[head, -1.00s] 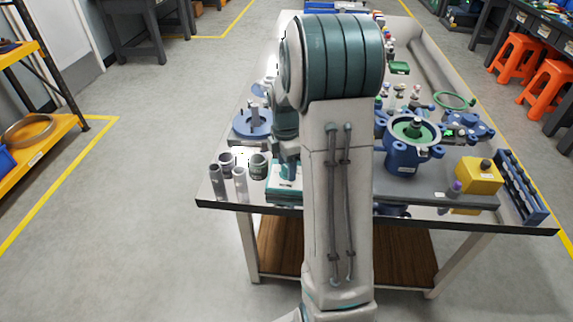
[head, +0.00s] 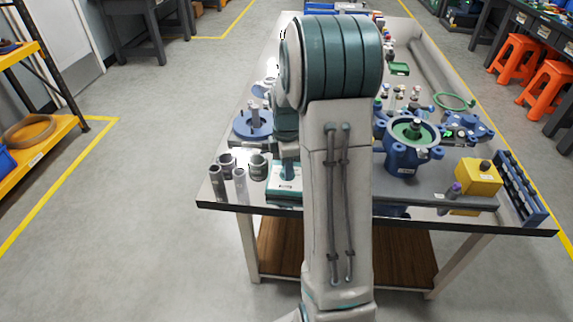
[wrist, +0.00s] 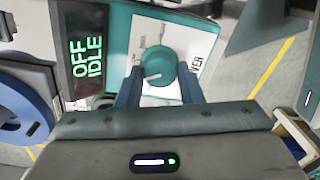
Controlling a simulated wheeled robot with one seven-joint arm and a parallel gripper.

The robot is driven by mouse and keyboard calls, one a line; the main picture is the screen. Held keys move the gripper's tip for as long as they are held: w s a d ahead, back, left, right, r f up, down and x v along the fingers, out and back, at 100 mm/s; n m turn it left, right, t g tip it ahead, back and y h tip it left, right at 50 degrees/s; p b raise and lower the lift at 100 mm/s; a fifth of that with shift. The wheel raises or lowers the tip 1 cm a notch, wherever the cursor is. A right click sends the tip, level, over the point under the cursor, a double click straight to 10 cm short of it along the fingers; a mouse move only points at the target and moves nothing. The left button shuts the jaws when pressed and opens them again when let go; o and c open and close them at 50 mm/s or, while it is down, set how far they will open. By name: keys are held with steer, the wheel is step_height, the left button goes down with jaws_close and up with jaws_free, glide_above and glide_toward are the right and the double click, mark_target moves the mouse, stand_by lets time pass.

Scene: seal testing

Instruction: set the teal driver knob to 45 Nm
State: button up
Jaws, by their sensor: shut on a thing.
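The teal driver knob (wrist: 160,66) shows in the wrist view, round with a white pointer mark, on the white face of the teal driver box (wrist: 213,38). My gripper (wrist: 160,84) has its two blue fingers on either side of the knob and is shut on it. A dark display (wrist: 85,52) on the left of the box reads "OFF IDLE" in green. The number scale around the knob is not readable. In the head view the driver box (head: 284,194) stands at the table's front edge, partly hidden by my arm.
Grey cylinders (head: 240,182) stand left of the driver box. A blue round fixture (head: 252,124) is behind it. Right of my arm are a blue pump housing (head: 402,158) and a yellow box (head: 478,177). The floor left of the table is clear.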

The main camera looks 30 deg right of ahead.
steer(key=m, duration=0.5)
steer(key=shift+m+p, duration=0.3)
steer(key=m, duration=0.5)
steer(key=shift+d, duration=0.1)
steer(key=m, duration=0.5)
steer(key=shift+m+t+p, duration=0.3)
steer(key=shift+m, duration=0.1)
steer(key=m, duration=0.5)
steer(key=shift+d+p, duration=0.1)
steer(key=shift+p, duration=0.3)
steer(key=shift+m, duration=0.3)
steer(key=o, duration=1)
steer(key=shift+c, duration=0.2)
step_height(320, 180, up, 14)
steer(key=p, duration=0.1)
steer(key=shift+s+d, duration=0.2)
steer(key=shift+d, duration=0.05)
